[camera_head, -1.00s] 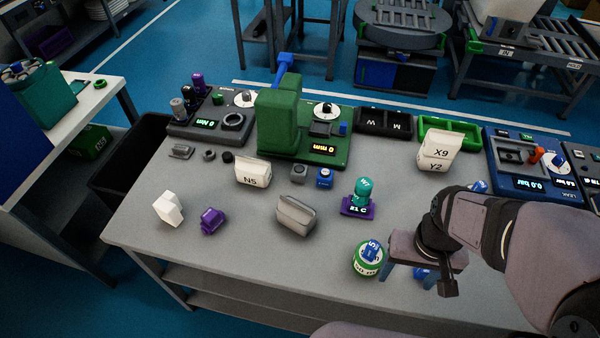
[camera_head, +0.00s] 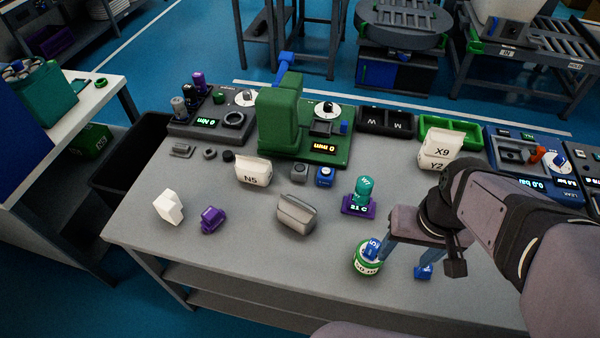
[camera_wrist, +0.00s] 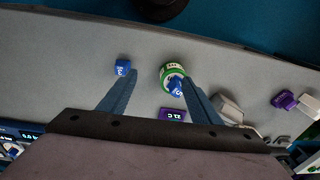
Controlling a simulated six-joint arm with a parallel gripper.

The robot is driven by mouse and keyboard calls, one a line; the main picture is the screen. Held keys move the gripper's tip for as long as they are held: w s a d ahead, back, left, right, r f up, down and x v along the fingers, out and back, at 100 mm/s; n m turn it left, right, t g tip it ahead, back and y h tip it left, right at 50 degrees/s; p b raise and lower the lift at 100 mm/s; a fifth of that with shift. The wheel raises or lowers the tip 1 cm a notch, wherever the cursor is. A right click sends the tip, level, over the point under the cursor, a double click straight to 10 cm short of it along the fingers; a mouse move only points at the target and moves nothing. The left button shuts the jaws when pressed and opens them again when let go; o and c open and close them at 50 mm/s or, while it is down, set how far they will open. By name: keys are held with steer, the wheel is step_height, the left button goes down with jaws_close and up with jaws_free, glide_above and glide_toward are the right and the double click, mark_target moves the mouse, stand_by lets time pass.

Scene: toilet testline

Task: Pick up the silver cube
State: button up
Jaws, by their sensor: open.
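A small silver-grey cube (camera_head: 299,172) with a round mark on its top stands mid-table in the head view, just left of a blue cube (camera_head: 325,177). I cannot make it out in the wrist view, where my gripper's body hides part of the table. My gripper (camera_head: 401,264) is at the right front of the table, well to the right and nearer the front than the silver cube. Its two blue fingers are spread with nothing held between them, as the wrist view also shows (camera_wrist: 159,79).
A green-and-white round item (camera_head: 367,262) is by one finger and another blue cube (camera_head: 424,271) by the other. A purple block with a teal top (camera_head: 360,196), a grey block (camera_head: 296,214) and a white N5 bag (camera_head: 254,171) surround the silver cube. A green machine (camera_head: 282,122) stands behind.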

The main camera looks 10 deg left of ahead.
steer(key=w+a+n+t+y+b, duration=0.3)
steer(key=w+a+t+y+b, duration=0.15)
steer(key=w+a, duration=0.95)
step_height(320, 180, up, 5)
steer(key=m+t+b, duration=0.2)
steer(key=t+b, duration=0.6)
glide_above(299, 172)
steer(key=s+d, duration=0.1)
steer(key=s, duration=0.2)
steer(key=s+f+h+b, duration=0.1)
steer(key=f, duration=0.4)
steer(key=s+f+m+h+b, duration=0.1)
steer(key=f+h, duration=0.1)
steer(key=f, duration=0.3)
steer(key=s+a+f+g+h+b, duration=0.1)
steer(key=f+h, duration=0.1)
steer(key=f, duration=0.4)
steer(key=shift+s, duration=0.25)
steer(key=shift+b+x, duration=0.65)
steer(key=shift+x, duration=3.05)
steer(key=c, duration=1.2)
